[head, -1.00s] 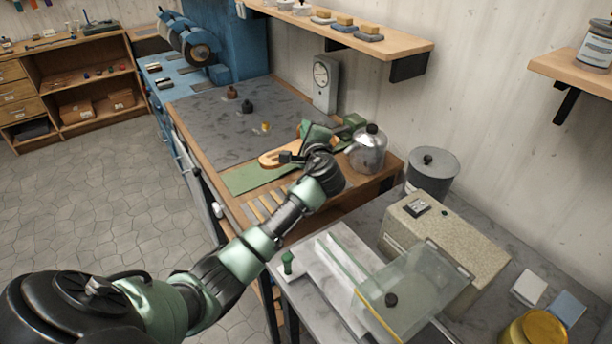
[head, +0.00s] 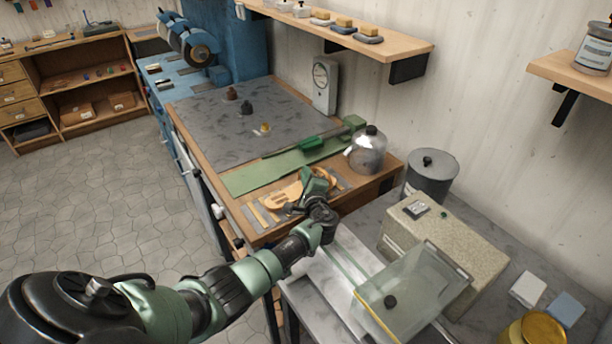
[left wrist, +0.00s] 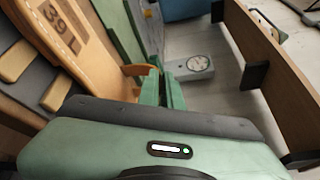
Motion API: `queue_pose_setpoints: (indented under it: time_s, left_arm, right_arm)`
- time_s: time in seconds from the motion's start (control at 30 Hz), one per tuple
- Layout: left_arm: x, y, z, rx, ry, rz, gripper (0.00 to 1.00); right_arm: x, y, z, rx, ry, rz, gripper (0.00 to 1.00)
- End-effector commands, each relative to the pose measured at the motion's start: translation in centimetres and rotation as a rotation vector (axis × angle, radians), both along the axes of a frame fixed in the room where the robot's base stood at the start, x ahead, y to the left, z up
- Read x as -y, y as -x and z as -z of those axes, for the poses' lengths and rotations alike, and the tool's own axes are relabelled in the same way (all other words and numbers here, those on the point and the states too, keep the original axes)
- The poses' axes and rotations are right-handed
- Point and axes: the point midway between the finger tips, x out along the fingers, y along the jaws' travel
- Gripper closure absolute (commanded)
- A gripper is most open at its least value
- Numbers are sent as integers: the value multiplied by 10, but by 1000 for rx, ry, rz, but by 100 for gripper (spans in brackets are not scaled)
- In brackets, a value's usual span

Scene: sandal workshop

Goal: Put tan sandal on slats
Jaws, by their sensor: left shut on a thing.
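The tan sandal (head: 283,199) is over the wooden slats (head: 261,215) near the front edge of the workbench. My left gripper (head: 309,187) is shut on the sandal at its right part and partly hides it. In the left wrist view the sandal (left wrist: 62,35) shows a dark "39 L" mark, and the green fingers of my left gripper (left wrist: 160,88) are at its strap. Slats (left wrist: 17,62) show beside and under the sandal there. I cannot tell whether the sandal touches the slats. My right gripper is not in view.
A metal kettle-like can (head: 367,150) stands to the right. A clear-lidded box (head: 415,290) stands on the nearer table. The grey slab (head: 205,125) has free room.

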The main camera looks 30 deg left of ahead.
Motion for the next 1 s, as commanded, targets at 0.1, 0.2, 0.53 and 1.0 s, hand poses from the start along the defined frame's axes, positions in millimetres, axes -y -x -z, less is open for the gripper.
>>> queue_pose_setpoints:
  time_s: [0.1,0.2,0.53,1.0]
  left_arm:
    - [0,0,-1,1,-1,0,100]
    - [0,0,1,1,-1,0,100]
    - [0,0,2,-1,1,0,73]
    - [27,28,-3,0,3,2,73]
  right_arm:
    - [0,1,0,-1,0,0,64]
    - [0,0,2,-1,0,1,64]
    - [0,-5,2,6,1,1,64]
    - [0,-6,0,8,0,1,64]
